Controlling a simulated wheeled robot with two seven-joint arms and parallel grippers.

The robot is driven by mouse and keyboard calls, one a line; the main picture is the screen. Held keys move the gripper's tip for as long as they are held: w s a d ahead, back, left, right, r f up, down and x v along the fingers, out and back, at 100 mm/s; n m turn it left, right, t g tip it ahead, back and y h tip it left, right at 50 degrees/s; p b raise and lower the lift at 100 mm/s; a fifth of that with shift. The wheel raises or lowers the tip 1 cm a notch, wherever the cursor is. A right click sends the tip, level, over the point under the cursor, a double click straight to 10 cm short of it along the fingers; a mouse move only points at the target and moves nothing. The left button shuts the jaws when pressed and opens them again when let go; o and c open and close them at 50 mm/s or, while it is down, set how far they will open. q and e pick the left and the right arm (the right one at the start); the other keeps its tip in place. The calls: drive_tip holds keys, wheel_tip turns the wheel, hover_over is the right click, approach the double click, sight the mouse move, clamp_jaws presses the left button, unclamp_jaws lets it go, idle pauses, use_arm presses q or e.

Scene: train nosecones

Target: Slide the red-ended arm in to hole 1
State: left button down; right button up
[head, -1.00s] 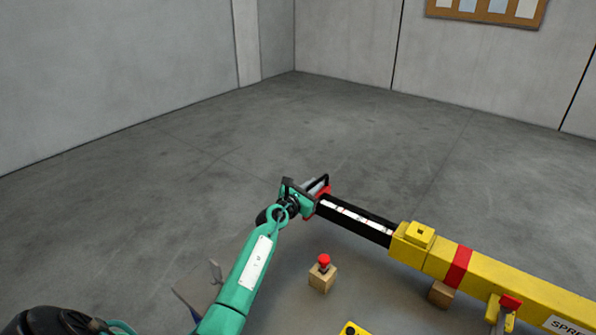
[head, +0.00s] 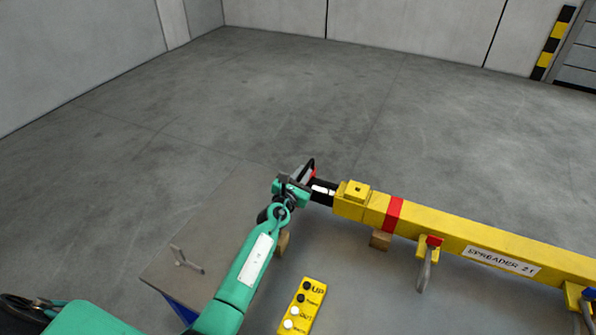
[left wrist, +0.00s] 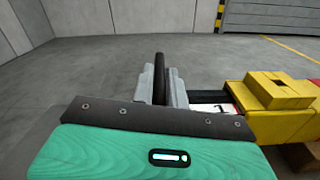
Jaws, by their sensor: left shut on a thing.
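The red-ended arm (head: 322,191) is a short black bar with a white marked strip, showing between my left gripper and the yellow spreader beam (head: 455,232). Its red end is mostly hidden by the gripper. My left gripper (head: 302,177) is shut on the dark handle at that end. In the left wrist view the grey fingers (left wrist: 159,88) sit either side of the upright dark handle (left wrist: 160,70), and the bar (left wrist: 212,97) runs right into the yellow beam end (left wrist: 275,90). I cannot make out hole 1. My right gripper is not in view.
The beam rests on a wooden block (head: 380,240) on the grey table (head: 355,290). A yellow button pendant (head: 306,300) lies in front, and a shackle (head: 425,268) hangs below the beam.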

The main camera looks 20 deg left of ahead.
use_arm(q)
drive_tip(key=shift+d+f, duration=0.2)
drive_tip(key=shift+d, duration=0.05)
drive_tip(key=c, duration=1.5)
unclamp_jaws()
drive_tip(key=shift+o, duration=0.2)
drive_tip(key=shift+d+r, duration=0.1)
drive_tip(key=shift+r, duration=0.05)
drive_tip(key=shift+s, duration=0.1)
drive_tip(key=shift+s+a, duration=0.2)
drive_tip(key=shift+s, duration=0.1)
drive_tip(key=s, duration=1.3)
drive_tip(key=shift+a, duration=0.4)
